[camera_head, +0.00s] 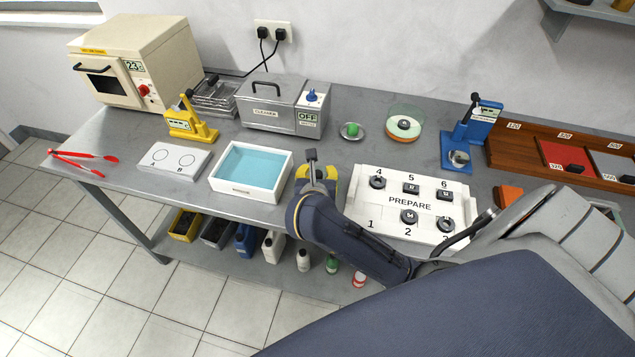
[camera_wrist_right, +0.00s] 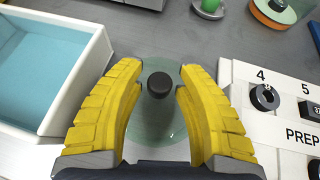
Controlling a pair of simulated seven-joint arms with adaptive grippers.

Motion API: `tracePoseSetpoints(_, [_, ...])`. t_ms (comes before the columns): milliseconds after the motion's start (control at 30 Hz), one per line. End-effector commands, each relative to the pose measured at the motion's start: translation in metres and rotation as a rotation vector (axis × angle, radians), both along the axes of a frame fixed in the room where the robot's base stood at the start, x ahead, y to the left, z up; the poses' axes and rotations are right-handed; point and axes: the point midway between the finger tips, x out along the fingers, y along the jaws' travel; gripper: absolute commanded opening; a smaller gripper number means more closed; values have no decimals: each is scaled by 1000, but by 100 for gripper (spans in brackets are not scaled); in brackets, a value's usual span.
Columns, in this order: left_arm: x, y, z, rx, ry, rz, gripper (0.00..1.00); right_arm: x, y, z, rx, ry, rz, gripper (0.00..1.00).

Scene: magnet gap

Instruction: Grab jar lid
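The jar lid (camera_wrist_right: 158,130) is a round, clear greenish glass disc with a black knob (camera_wrist_right: 159,85), lying flat on the grey bench in the right wrist view. My right gripper (camera_wrist_right: 162,76) is over it, with its yellow fingers on either side of the knob and a narrow gap showing at each side. In the head view my right gripper (camera_head: 318,184) is between the blue-water tray and the PREPARE board, and its wrist hides the lid. My left gripper is out of view.
The water tray (camera_head: 226,187) is close on the left and the white PREPARE board (camera_head: 393,231) close on the right. A small dish with a green item (camera_head: 352,131) and a blue press (camera_head: 458,151) stand behind. Bare bench lies between these.

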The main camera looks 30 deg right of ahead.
Motion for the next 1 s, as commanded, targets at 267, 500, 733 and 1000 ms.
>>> tracePoseSetpoints(267, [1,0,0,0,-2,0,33,0,0,0,1,1,0,1])
tracePoseSetpoints(500, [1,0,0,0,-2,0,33,0,0,-1,1,2,0,0])
tracePoseSetpoints(733, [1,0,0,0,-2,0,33,0,0,0,1,1,0,0])
tracePoseSetpoints(1000, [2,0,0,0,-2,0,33,0,1,20,3,-5,-2,0])
